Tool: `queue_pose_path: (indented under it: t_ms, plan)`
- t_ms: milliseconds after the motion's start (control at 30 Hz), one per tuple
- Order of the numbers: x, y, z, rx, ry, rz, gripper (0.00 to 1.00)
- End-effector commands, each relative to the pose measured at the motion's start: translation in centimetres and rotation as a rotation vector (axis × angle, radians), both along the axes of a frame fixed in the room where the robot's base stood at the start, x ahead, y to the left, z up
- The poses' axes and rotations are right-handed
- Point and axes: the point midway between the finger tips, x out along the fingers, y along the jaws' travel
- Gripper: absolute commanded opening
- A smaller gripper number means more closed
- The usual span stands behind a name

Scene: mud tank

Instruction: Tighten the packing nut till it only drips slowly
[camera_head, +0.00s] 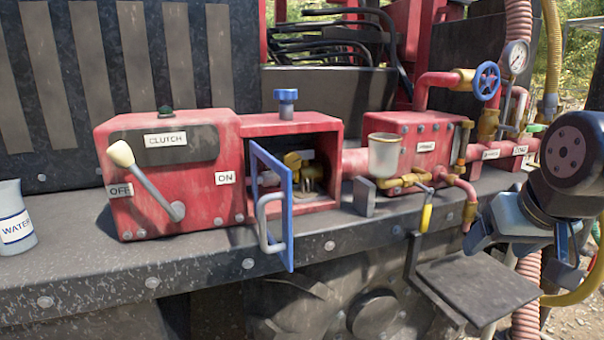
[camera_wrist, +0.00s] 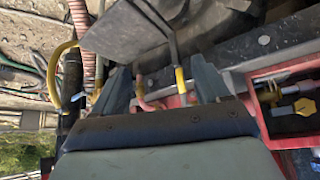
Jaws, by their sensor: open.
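Brass fittings (camera_head: 310,178) and a yellow winged piece (camera_head: 294,160) sit inside the red box (camera_head: 322,124), whose blue door (camera_head: 277,209) stands open. I cannot tell for certain which of them is the packing nut. The yellow piece also shows at the right of the wrist view (camera_wrist: 296,108). No drip can be made out. My gripper (camera_head: 526,254) is open and empty at the far right of the head view, well away from the box. In the wrist view my gripper (camera_wrist: 162,78) has its two fingers spread, with pipes visible beyond them.
A clutch lever (camera_head: 145,182) is left of the box. Right of it stand a clear cup (camera_head: 384,155), a yellow-handled lever (camera_head: 426,217) and a blue handwheel (camera_head: 486,81). A water jug (camera_head: 14,222) is far left. The open door juts over the front ledge (camera_head: 190,262).

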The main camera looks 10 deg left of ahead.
Motion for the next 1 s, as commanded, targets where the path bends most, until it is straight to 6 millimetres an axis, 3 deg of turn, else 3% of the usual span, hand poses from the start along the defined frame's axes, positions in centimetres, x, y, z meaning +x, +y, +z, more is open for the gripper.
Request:
queue_pose_path:
  t_ms: [200, 500, 800, 1000]
  plan:
    - [6.2, 6.8, 0.3, 0.038, -0.212, 0.183, 0.75]
    - [11.2, 17.2, 1.5, 0.11, -0.522, 0.367, 0.75]
    - [11.9, 26.4, 2.8, 0.175, -0.817, 0.468, 0.75]
    - [11.1, 29.8, 3.4, 0.199, -0.948, 0.486, 0.75]
